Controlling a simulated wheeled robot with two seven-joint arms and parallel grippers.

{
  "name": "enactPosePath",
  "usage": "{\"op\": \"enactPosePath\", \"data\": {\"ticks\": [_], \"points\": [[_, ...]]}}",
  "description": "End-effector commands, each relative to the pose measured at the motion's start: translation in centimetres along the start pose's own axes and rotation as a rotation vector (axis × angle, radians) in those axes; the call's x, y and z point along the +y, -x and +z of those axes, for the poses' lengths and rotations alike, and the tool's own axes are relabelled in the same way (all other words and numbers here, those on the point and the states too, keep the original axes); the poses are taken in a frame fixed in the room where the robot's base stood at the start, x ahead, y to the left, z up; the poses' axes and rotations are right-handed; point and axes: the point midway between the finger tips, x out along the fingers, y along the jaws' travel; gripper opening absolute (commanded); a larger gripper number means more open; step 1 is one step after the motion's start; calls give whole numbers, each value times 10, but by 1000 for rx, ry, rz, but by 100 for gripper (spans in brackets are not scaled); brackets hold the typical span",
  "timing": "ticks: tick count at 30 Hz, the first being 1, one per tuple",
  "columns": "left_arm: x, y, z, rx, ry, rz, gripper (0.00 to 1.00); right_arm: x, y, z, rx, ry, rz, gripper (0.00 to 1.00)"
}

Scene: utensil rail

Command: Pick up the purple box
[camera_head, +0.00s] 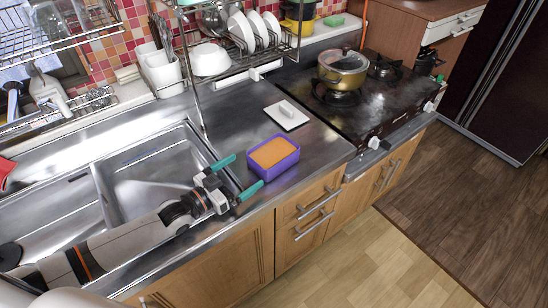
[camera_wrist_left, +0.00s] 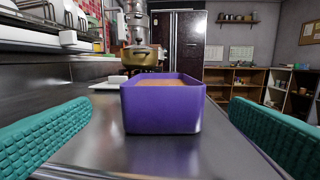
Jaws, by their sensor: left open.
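The purple box (camera_head: 282,166) is open-topped with an orange-brown content and sits on the steel counter, right of the sink. In the left wrist view the purple box (camera_wrist_left: 162,106) stands straight ahead, centred between my fingers and a little beyond them. My left gripper (camera_head: 242,174) is open, its teal fingers pointing at the box's near left side. One finger reaches by the box's back left, the other by its front left corner. In the left wrist view my left gripper (camera_wrist_left: 160,140) has nothing between its pads. My right gripper is not in view.
A white square lidded item (camera_head: 287,114) lies behind the box. A gold pot (camera_head: 343,70) stands on the stove at the right. A dish rack (camera_head: 250,45) with plates stands at the back. The sink (camera_head: 150,175) is to the left. The counter's front edge is close to the box.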

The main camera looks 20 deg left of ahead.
Motion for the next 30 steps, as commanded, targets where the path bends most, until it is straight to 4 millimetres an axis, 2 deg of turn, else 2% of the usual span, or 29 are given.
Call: {"op": "enactPosePath", "data": {"ticks": [1, 4, 13, 21, 30], "points": [[0, -11, 3, -4, 0, 1, 100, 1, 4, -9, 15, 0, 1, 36], [0, -27, 3, -4, 0, 0, 100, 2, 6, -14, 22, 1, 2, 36], [-2, -53, 4, -2, 0, 0, 100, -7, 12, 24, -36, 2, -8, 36], [-5, -90, 3, -1, -1, 1, 100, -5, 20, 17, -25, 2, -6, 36], [-5, -95, 2, 0, -1, 0, 100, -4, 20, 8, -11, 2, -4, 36]]}}
